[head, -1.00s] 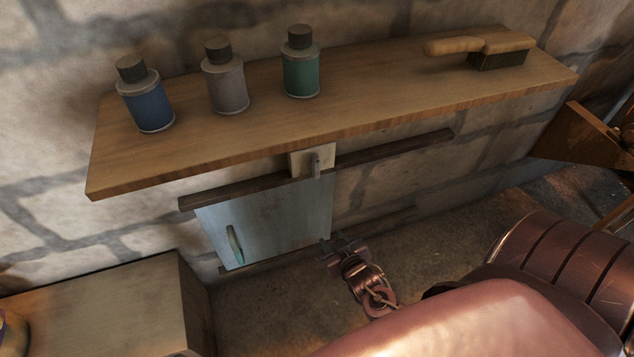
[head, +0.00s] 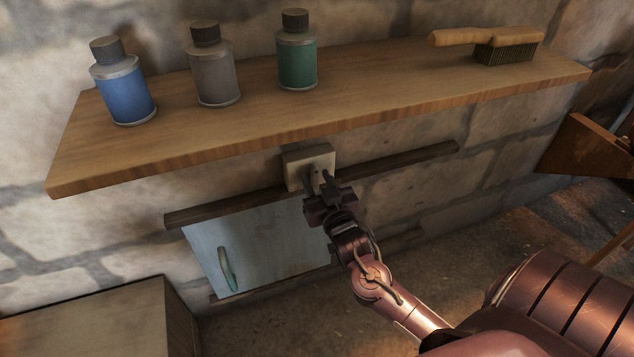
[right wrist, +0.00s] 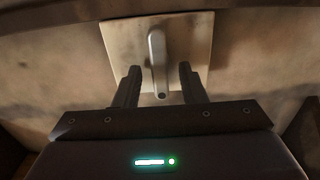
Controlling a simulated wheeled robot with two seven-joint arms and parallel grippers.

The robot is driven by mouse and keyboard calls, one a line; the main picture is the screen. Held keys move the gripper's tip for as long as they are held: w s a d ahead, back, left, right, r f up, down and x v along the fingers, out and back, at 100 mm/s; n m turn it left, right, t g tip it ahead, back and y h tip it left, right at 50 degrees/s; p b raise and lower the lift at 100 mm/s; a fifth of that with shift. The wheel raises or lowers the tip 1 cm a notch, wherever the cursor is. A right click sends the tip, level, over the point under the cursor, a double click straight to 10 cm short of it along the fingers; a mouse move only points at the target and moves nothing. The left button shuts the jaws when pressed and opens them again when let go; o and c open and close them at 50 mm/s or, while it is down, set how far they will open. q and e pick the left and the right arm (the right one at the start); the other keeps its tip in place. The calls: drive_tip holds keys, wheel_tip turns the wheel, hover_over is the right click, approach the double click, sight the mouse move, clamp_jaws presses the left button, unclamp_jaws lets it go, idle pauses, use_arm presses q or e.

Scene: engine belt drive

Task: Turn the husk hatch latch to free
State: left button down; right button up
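The latch is a cream square plate (head: 296,160) on the wall just under the shelf, with a small grey lever on it. In the right wrist view the plate (right wrist: 192,45) is close, and the lever (right wrist: 157,60) hangs roughly straight down. The pale blue hatch panel (head: 262,245) with a green handle (head: 227,268) is below the dark upper rail. My right gripper (head: 321,182) is at the latch. Its fingers (right wrist: 158,85) are open, one each side of the lever's lower end, with gaps visible on both sides. My left gripper is not in view.
A wooden shelf (head: 390,100) juts out above the latch, carrying blue, grey and green bottles and a brush (head: 490,43). Dark rails (head: 400,165) run above and below the panel. A box (head: 90,320) stands at lower left.

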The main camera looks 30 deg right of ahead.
drive_tip(key=shift+w+d, duration=0.1)
drive_tip(key=shift+w, duration=0.15)
clamp_jaws()
